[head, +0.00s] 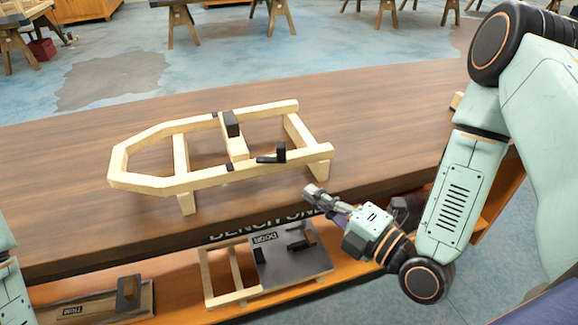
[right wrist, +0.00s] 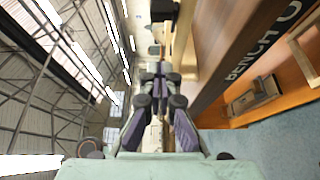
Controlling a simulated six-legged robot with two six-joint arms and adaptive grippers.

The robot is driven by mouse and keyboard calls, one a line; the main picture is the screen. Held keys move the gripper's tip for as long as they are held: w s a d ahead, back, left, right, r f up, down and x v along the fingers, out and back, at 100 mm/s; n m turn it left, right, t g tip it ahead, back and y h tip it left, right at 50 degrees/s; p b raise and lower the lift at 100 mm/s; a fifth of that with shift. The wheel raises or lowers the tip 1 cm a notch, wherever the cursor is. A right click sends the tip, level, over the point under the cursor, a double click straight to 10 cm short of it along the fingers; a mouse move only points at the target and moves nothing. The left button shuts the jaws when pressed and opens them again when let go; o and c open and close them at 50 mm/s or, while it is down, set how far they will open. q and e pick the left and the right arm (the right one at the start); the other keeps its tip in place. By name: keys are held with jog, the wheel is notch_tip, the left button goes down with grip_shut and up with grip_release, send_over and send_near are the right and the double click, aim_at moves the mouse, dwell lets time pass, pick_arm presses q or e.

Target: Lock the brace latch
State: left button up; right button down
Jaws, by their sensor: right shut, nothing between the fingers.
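A pale wooden bodyframe (head: 150,183) with a rounded left end rests on the bench top in the head view. A crosspiece (head: 237,148) runs across its middle, with a black block (head: 231,124) at its far end. A black latch-like part (head: 270,159) with an upright black tab (head: 281,151) sits on the near rail. I cannot tell whether it is locked. My right gripper (head: 311,191) is shut and empty, in front of the near rail's right end and apart from it. It also shows shut in the right wrist view (right wrist: 160,72). My left gripper is out of view.
The bench top (head: 400,110) is clear around the frame. Its front edge lies near my right gripper. On the lower shelf are a dark board (head: 285,270) with black parts, a small wooden frame (head: 222,299) and a tray labelled TRIM (head: 100,303). Sawhorses stand behind.

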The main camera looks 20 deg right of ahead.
aim_at(278, 155)
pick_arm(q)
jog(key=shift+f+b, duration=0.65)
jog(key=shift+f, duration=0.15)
pick_arm(e)
jog(key=w+a, duration=0.2)
jog(key=w, duration=0.8)
jog(key=shift+w, duration=0.3)
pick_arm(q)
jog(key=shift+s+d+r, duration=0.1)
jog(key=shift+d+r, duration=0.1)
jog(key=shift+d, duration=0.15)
pick_arm(e)
jog(key=shift+w+d+n+y, duration=0.15)
jog(key=shift+d+n+y, duration=0.15)
jog(key=shift+y, duration=0.2)
